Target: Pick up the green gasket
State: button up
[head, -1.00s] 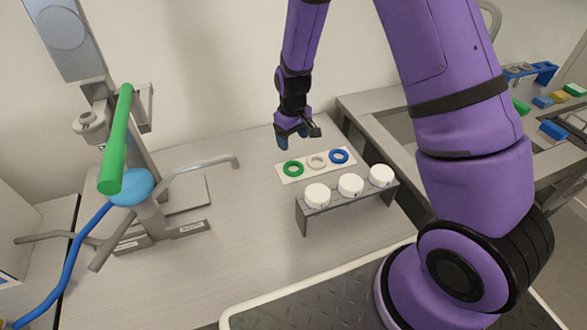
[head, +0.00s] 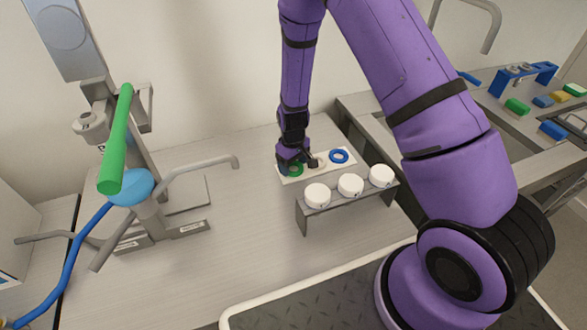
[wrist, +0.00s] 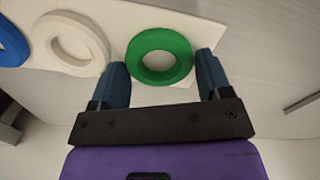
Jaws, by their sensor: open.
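The green gasket (head: 295,171) is a flat ring lying on a white board (head: 317,172) on the table. In the head view my gripper (head: 296,165) is over it and partly hides it. In the wrist view the green gasket (wrist: 160,56) shows whole, between the tips of my two open blue fingers (wrist: 161,70), one on each side. I cannot tell whether the fingers touch it. Nothing is held.
A cream gasket (wrist: 75,43) and a blue gasket (head: 338,156) lie on the same board. A grey rack (head: 330,198) with white round caps (head: 350,185) stands in front. A machine with a green handle (head: 116,140) stands left.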

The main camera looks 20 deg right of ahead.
jog(key=shift+f, duration=0.2)
jog(key=c, duration=0.6)
jog(key=shift+o, duration=0.2)
